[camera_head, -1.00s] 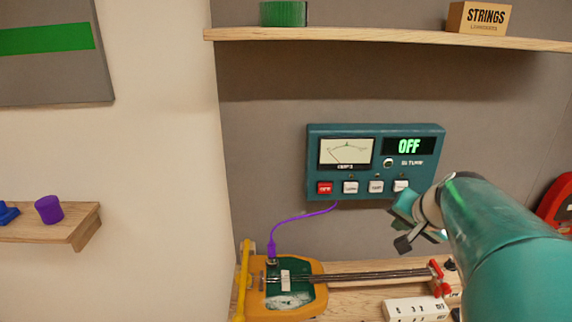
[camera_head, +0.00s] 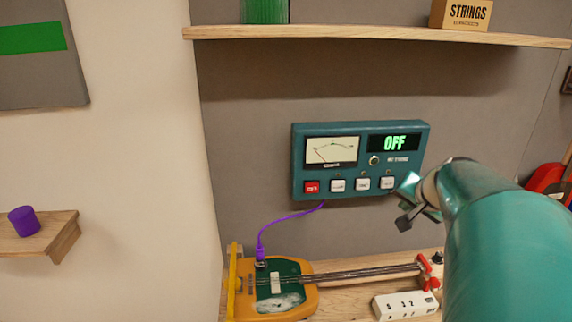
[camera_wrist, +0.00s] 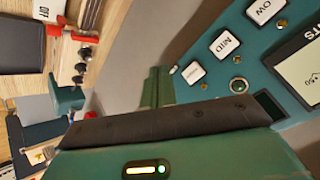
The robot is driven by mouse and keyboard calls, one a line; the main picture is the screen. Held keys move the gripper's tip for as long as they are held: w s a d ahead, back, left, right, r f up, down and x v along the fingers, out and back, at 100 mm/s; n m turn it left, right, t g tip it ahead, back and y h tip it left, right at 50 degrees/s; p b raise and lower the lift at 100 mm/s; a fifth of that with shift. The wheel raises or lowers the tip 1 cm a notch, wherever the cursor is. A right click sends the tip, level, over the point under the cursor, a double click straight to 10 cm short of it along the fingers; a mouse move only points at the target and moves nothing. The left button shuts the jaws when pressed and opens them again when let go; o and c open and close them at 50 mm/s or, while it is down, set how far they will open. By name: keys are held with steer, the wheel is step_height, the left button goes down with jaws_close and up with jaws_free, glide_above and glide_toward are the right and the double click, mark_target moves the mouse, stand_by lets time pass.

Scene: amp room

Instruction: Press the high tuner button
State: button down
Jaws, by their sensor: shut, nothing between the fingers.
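The teal tuner box (camera_head: 298,165) hangs on the grey wall and its display reads OFF. Below the meter and display are a red button (camera_head: 312,187) and three white buttons in a row. In the wrist view the white buttons are LOW (camera_wrist: 265,10), MID (camera_wrist: 226,43) and a third, the high button (camera_wrist: 193,72), whose label is too small to read. The high button is the rightmost in the head view (camera_head: 387,183). My gripper (camera_head: 408,187) is shut and empty, just right of that button in the head view. In the wrist view its fingers (camera_wrist: 155,88) lie beside the high button; contact is unclear.
A guitar-shaped device (camera_head: 300,300) with a purple cable (camera_head: 290,217) and a white power strip (camera_head: 405,304) lie on the wooden bench below. A wooden shelf (camera_head: 360,37) holding a STRINGS box (camera_head: 461,14) runs above the tuner.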

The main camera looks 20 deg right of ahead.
steer(key=w+d, duration=0.1)
steer(key=w, duration=0.4)
steer(key=shift+w+d, duration=0.4)
steer(key=shift+w, duration=0.2)
stand_by(1.6)
steer(key=shift+w+d, duration=0.15)
steer(key=shift+w, duration=0.1)
steer(key=shift+w+d, duration=0.15)
steer(key=shift+w, duration=0.25)
stand_by(0.6)
steer(key=shift+s, duration=0.15)
steer(key=shift+s+a, duration=0.3)
steer(key=shift+s, duration=0.35)
steer(key=s, duration=0.1)
steer(key=s+a, duration=0.1)
steer(key=s, duration=0.2)
steer(key=shift+s+a, duration=0.25)
steer(key=shift+s, duration=0.15)
